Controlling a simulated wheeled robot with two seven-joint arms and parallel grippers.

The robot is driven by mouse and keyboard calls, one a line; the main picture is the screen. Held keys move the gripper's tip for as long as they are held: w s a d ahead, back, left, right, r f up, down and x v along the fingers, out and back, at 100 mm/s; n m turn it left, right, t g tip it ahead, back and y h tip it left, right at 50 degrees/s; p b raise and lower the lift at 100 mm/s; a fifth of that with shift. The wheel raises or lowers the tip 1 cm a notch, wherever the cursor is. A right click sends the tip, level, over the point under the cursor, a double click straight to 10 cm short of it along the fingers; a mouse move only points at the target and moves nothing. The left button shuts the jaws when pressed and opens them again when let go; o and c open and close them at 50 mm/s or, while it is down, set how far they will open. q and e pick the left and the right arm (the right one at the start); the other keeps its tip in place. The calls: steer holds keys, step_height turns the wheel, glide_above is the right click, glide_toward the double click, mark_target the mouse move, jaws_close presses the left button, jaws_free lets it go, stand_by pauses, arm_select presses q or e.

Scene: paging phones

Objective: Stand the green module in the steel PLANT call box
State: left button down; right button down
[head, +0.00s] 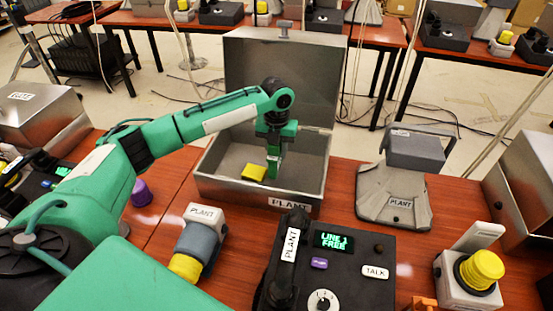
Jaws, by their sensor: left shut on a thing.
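The steel PLANT call box (205,179) stands open on the red-brown table, its lid raised at the back and its PLANT label on the front wall. My left gripper (274,149) reaches down into the box from above and is shut on the green module (273,165). The module hangs upright inside the box, right of a yellow block (254,172) lying on the box floor. I cannot tell whether the module's lower end touches the floor. The jaws partly cover its top.
In front of the box is a black PLANT phone panel (345,268) reading LINE 1 FREE. A blue-grey PLANT piece (199,244) and purple knob (141,192) are left.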

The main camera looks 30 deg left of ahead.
arm_select(q)
steer(key=shift+f, duration=2.1)
steer(key=c, duration=1.1)
jaws_free()
steer(key=shift+f, duration=0.15)
steer(key=shift+o, duration=0.2)
step_height(320, 180, up, 12)
steer(key=shift+r+b, duration=0.15)
steer(key=shift+b, duration=0.25)
